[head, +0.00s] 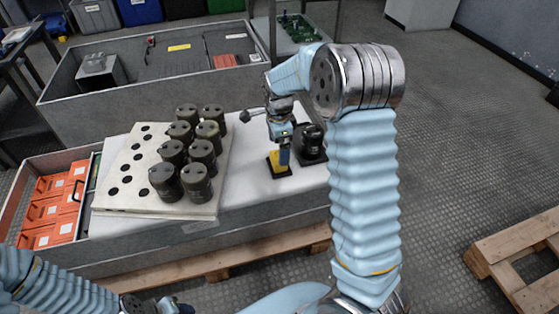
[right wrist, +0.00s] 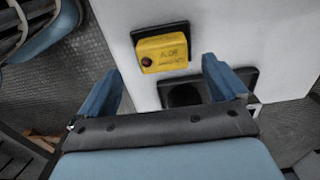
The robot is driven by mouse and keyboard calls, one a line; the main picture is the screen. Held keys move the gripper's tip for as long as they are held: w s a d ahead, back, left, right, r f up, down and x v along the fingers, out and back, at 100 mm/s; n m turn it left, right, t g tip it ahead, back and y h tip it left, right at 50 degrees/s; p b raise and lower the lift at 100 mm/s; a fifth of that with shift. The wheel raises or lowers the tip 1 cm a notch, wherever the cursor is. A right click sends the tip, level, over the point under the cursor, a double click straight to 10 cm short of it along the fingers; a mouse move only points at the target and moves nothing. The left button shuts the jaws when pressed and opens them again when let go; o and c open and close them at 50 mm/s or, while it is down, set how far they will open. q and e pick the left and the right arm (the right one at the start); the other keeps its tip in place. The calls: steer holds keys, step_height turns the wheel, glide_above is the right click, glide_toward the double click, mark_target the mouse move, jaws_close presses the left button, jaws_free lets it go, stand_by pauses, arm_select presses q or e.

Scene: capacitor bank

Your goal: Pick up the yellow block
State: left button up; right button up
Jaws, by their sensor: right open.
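The yellow block (head: 274,159) sits on a black base on the white table top, partly hidden behind my right gripper in the head view. In the right wrist view the yellow block (right wrist: 170,50) shows a red round button and dark lettering. My right gripper (head: 284,152) is over the block. Its blue fingers (right wrist: 160,68) are spread wide and empty, with the block ahead between the tips in the picture; I cannot tell the height gap. My left gripper (head: 168,306) is at the bottom edge of the head view, mostly cut off, its jaws unclear.
A black round part (head: 312,140) stands just right of the block. A white panel (head: 118,205) with several dark cylinders (head: 194,182) is to the left. Orange boxes (head: 50,212) lie in a bin. Wooden pallets (head: 520,250) are on the floor.

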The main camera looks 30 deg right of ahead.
step_height(320, 180, down, 6)
steer(key=shift+w+d+r, duration=0.1)
steer(key=shift+w, duration=0.05)
steer(key=c, duration=1.1)
steer(key=shift+c, duration=0.2)
steer(key=shift+r, duration=0.1)
steer(key=shift+r, duration=0.5)
step_height(320, 180, up, 3)
steer(key=shift+f, duration=0.2)
steer(key=s+a+r, duration=0.9)
steer(key=a, duration=0.1)
steer(key=shift+a+r, duration=0.15)
steer(key=shift+a, duration=0.15)
